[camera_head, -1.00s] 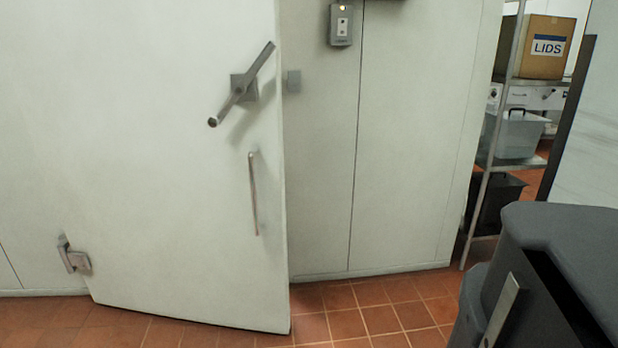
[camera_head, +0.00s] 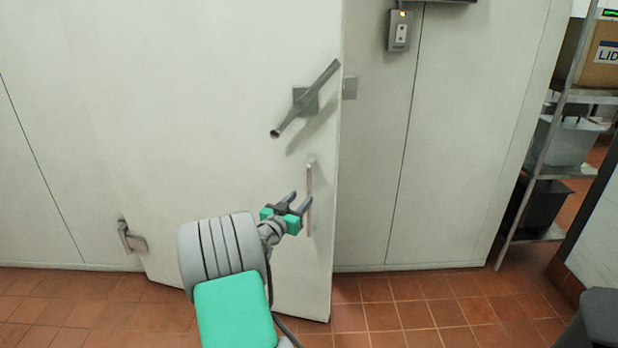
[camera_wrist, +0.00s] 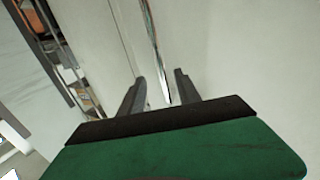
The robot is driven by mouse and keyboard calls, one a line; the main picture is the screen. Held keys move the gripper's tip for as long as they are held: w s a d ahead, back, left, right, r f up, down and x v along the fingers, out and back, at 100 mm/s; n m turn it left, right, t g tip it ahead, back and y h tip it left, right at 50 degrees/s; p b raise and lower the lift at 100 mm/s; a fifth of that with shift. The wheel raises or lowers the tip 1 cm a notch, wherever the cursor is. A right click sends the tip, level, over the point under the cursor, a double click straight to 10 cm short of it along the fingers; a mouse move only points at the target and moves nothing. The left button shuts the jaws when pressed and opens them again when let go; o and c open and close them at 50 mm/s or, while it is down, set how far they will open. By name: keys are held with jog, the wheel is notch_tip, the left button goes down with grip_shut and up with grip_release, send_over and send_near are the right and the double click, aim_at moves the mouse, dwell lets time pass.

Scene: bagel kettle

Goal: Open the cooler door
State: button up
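The cooler door (camera_head: 220,120) is a large pale panel with a hinge at its lower left. Its free right edge stands out from the wall, so it looks slightly ajar. A slanted grey lever latch (camera_head: 305,100) is high on the door near that edge. Below it is a thin vertical pull handle (camera_head: 310,185). My gripper (camera_head: 298,200) is in front of the lower part of this handle, with its fingers apart. In the wrist view, the shiny handle bar (camera_wrist: 154,40) appears between the two open fingers (camera_wrist: 159,77); I cannot tell whether they touch it.
A wall switch box (camera_head: 399,31) is right of the door. A metal shelf rack (camera_head: 548,150) with bins and a cardboard box (camera_head: 603,55) stands at the right. A dark grey object (camera_head: 600,318) is at the lower right. The tiled floor (camera_head: 420,315) before the wall is clear.

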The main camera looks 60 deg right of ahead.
aim_at(308, 189)
jog(key=d, duration=0.7)
jog(key=shift+w+d+b, duration=0.1)
jog(key=shift+d+b, duration=0.2)
jog(key=shift+b, duration=0.05)
jog(key=shift+c, duration=0.2)
grip_shut()
dwell(0.8)
